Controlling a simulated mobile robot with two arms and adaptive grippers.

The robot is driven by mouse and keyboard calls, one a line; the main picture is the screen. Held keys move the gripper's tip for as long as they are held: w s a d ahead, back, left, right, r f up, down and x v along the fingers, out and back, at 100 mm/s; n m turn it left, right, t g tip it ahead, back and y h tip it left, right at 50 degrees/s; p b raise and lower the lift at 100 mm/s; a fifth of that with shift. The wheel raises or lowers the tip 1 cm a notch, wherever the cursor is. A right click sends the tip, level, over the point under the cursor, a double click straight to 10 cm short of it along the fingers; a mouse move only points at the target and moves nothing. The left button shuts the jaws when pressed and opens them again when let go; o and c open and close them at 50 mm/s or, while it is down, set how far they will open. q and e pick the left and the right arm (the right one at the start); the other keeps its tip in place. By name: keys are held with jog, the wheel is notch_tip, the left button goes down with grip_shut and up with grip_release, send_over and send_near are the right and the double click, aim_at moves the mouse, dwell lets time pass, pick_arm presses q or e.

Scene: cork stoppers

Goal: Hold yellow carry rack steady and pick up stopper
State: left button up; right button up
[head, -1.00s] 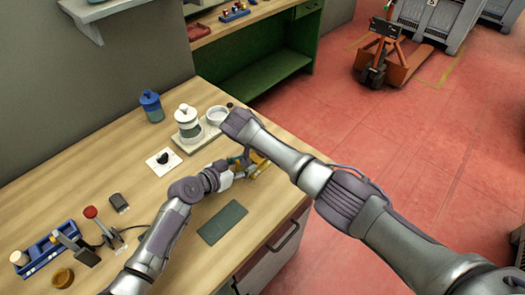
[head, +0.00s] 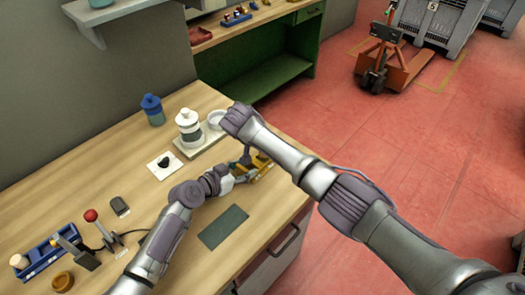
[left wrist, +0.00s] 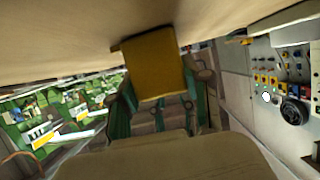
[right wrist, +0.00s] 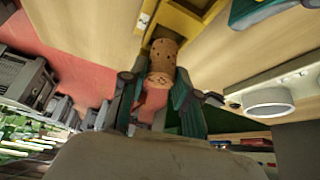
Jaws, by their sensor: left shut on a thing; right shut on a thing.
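The yellow carry rack (head: 262,171) stands near the table's right edge in the head view, partly hidden by my arms. My left gripper (head: 233,183) is shut on it; the left wrist view shows a yellow plate of the rack (left wrist: 153,62) between the fingers. A brown speckled cork stopper (right wrist: 162,58) is between the fingers of my right gripper (right wrist: 157,85), which is shut on it. In the right wrist view the stopper is close to the yellow rack (right wrist: 185,20); whether it is clear of it I cannot tell. In the head view the stopper is hidden.
A white jar (head: 189,127) and a white ring-shaped dish (head: 215,120) stand on a tray behind the rack. A blue jar (head: 153,109) is farther back. A dark green mat (head: 223,226) lies in front. A blue bin (head: 50,252) and a red-knobbed lever (head: 100,228) are at left.

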notch_tip(320, 180, up, 8)
jog(key=shift+f, duration=0.25)
pick_arm(q)
jog(key=o, duration=1.4)
jog(key=shift+s+a, duration=0.1)
jog(key=v, duration=1.1)
jog(key=shift+s+a+r, duration=0.2)
jog(key=shift+s+r, duration=0.05)
pick_arm(e)
jog(key=shift+f, duration=0.1)
